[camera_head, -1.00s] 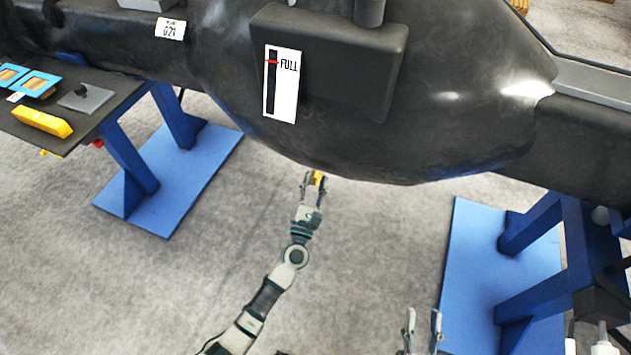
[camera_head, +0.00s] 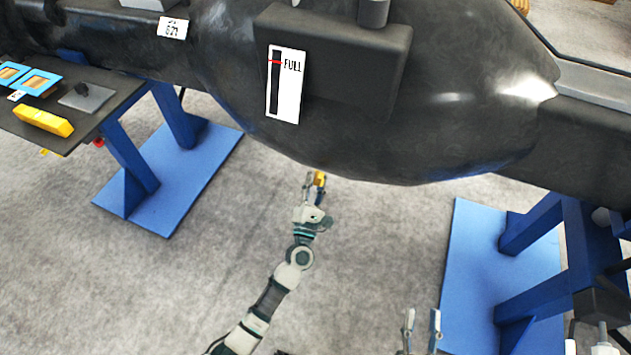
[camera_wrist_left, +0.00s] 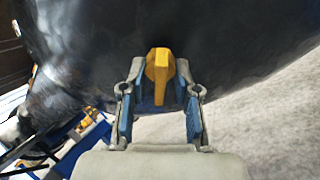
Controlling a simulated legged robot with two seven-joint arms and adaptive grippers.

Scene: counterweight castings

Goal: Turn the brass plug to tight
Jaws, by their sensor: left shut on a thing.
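The brass plug (camera_head: 320,179) shows yellow at the underside of the large black casting (camera_head: 450,110). In the left wrist view the plug (camera_wrist_left: 160,75) is a faceted yellow head with a bar pointing down. My left gripper (camera_head: 315,182) reaches up from below, with a finger on each side of the plug. In the left wrist view the fingers (camera_wrist_left: 160,90) are shut on it. The plug's thread is hidden. My right gripper (camera_head: 422,322) is open and empty at the bottom edge, with its fingers apart.
A gauge marked FULL (camera_head: 286,84) is on the casting's front. Blue stands (camera_head: 170,180) are at left and right (camera_head: 500,260). A dark shelf (camera_head: 70,128) at left holds a yellow block (camera_head: 43,121) and blue-framed pieces. The grey floor between the stands is clear.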

